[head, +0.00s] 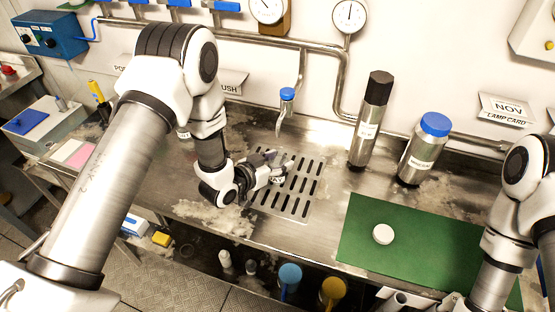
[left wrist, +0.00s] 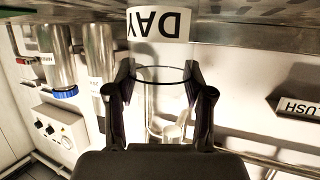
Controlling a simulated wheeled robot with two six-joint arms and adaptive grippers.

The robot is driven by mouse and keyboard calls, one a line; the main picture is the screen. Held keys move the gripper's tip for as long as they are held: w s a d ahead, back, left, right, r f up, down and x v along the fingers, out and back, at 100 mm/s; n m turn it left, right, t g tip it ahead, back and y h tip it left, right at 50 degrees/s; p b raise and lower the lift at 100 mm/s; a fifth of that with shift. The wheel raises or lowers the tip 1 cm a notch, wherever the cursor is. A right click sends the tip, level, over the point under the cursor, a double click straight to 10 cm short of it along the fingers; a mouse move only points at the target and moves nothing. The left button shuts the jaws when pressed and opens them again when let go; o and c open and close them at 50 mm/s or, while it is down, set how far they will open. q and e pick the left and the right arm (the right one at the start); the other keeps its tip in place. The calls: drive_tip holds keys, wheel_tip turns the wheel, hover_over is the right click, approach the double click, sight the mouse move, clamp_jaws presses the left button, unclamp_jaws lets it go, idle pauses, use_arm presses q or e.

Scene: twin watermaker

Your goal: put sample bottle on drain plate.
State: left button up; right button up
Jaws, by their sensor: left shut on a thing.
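My left gripper (head: 279,172) is over the drain plate (head: 300,205), a slotted steel grid in the bench. It is shut on the sample bottle, a clear vessel with a white DAY label (left wrist: 160,25). In the left wrist view both fingers (left wrist: 162,88) press on the bottle's sides, and the picture is upside down, with the bench along the top. In the head view the fingers hide most of the bottle. I cannot tell whether its base touches the plate.
A tap with a blue top (head: 287,95) hangs behind the plate. A black-capped steel cylinder (head: 364,135) and a blue-capped bottle (head: 421,155) stand to the right. A white cap (head: 383,234) lies on the green mat (head: 420,255). The front bench edge is close.

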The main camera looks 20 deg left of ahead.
use_arm(q)
drive_tip(key=o, duration=1)
drive_tip(key=b+v, duration=0.2)
drive_tip(key=v, duration=1)
drive_tip(key=shift+r, duration=0.1)
